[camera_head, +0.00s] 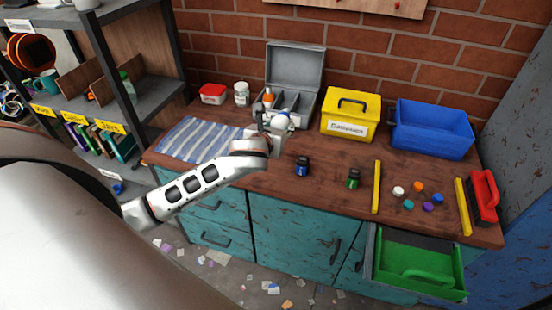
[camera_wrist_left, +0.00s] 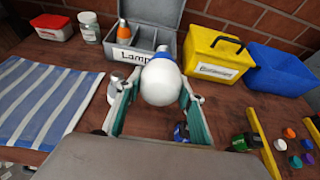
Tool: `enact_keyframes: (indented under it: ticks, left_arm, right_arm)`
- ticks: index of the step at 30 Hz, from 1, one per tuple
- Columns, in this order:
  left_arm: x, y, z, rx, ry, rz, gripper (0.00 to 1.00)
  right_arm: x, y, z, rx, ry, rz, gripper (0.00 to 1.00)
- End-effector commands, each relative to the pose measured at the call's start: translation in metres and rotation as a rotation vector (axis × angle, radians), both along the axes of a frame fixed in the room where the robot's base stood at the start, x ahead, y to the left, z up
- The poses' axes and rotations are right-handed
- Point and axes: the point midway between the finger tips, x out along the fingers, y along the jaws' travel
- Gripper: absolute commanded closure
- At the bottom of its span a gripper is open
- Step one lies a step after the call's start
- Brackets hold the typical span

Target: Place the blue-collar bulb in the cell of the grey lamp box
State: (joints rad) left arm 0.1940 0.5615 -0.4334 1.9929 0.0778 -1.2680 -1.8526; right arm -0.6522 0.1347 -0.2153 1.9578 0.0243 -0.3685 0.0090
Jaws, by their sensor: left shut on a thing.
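My left gripper (camera_head: 271,133) is shut on the blue-collar bulb (camera_wrist_left: 161,83), a white globe, which also shows in the head view (camera_head: 280,123). The blue collar points away from my wrist, towards the grey lamp box. The bulb is in front of the open lamp box (camera_head: 296,66), apart from its cells in the head view. In the left wrist view the bulb hides part of the box front (camera_wrist_left: 124,52) and its label. A bulb with an orange part (camera_wrist_left: 124,33) stands in the left cell. The other visible cells look empty. My right gripper is not in view.
A yellow box (camera_head: 350,115) and blue bin (camera_head: 432,128) stand right of the lamp box. A red-lidded tub (camera_head: 213,94), white jar (camera_head: 241,94) and striped cloth (camera_head: 200,140) are left.

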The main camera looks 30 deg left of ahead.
Motion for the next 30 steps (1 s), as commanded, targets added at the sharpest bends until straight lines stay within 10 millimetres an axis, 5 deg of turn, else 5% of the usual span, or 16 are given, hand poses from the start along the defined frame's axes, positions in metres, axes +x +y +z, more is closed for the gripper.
enact_keyframes:
  ticks: [9, 17, 25, 30]
  left_arm:
    - [0.0, -0.001, -0.074, -0.002, 0.003, 0.0, 0.87]
    - [0.0, 0.0, -0.091, 0.0, -0.001, 0.0, 0.87]
    - [0.0, 0.0, -0.128, -0.001, 0.002, 0.001, 0.87]
    - [0.0, 0.0, -0.13, -0.001, -0.001, -0.001, 0.87]
  right_arm:
    - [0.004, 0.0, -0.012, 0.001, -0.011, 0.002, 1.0]
    - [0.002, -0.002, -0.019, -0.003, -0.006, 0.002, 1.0]
    - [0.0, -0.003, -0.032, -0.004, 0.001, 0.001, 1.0]
    - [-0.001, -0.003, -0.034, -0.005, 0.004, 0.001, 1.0]
